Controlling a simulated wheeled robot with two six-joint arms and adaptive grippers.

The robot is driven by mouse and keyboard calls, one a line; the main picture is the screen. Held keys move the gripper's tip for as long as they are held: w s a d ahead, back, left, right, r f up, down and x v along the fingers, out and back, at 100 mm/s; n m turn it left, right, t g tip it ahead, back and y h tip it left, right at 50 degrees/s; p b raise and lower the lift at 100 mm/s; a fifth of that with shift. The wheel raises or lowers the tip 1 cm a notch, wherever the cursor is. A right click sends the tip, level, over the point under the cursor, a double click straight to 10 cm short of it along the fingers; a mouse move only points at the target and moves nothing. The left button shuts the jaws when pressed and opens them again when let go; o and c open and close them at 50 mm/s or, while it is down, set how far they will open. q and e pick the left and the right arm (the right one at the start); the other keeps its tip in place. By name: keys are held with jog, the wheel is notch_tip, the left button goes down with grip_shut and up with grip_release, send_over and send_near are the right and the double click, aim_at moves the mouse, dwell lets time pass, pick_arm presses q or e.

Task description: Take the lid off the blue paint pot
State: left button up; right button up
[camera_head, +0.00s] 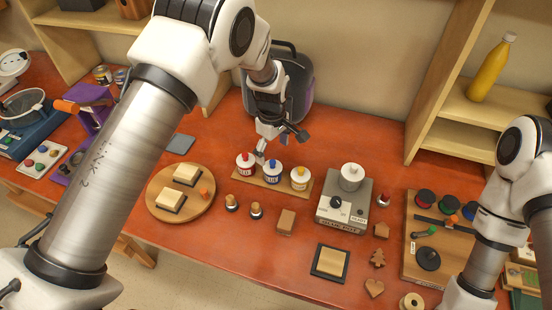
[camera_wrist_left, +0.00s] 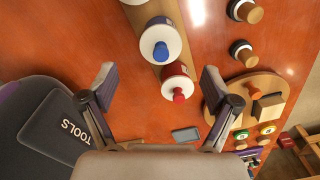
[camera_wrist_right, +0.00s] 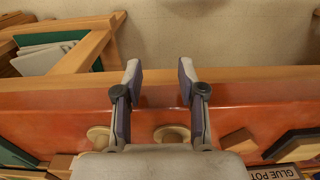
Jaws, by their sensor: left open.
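Three white paint pots with coloured knobs on their lids stand in a row on a wooden strip (camera_head: 286,186). The blue paint pot (camera_head: 272,172) is the middle one, its lid on. In the left wrist view the blue pot (camera_wrist_left: 161,42) shows its blue knob beyond the fingertips, with the red pot (camera_wrist_left: 178,84) nearer between them. My left gripper (camera_head: 282,144) is open and empty, above and behind the row, touching no pot. My right gripper (camera_wrist_right: 160,73) is open and empty over the table edge in the right wrist view; it is out of the head view.
The red pot (camera_head: 246,165) and yellow pot (camera_head: 300,178) flank the blue one closely. A grey glue pot (camera_head: 345,210) stands to the right, a round board (camera_head: 160,207) to the left. A dark tool bag (camera_head: 296,85) stands behind my left gripper.

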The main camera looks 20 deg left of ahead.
aim_at(272, 162)
pick_arm(q)
jog(key=shift+s+a+f+b, duration=0.1)
jog(key=shift+s+f+b, duration=0.25)
jog(key=shift+f+b, duration=0.2)
jog(key=shift+s+a+f+b, duration=0.1)
jog(key=shift+s+f+b, duration=0.25)
jog(key=shift+f, duration=0.2)
jog(key=f, duration=0.1)
jog(key=w+f+b, duration=0.1)
jog(key=f, duration=0.1)
jog(key=shift+w+d+f+b, duration=0.25)
jog(key=shift+w+b, duration=0.05)
jog(key=shift+b, duration=0.1)
jog(key=shift+w, duration=0.15)
jog(key=shift+s+a+r, duration=0.1)
jog(key=shift+s+r, duration=0.2)
jog(key=shift+s, duration=0.05)
jog(key=c, duration=0.5)
jog(key=shift+s+r, duration=0.1)
jog(key=shift+s, duration=0.05)
jog(key=c, duration=0.9)
jog(key=shift+c, duration=1)
pick_arm(e)
jog(key=f, duration=0.4)
jog(key=shift+s+d, duration=0.15)
jog(key=shift+s, duration=0.25)
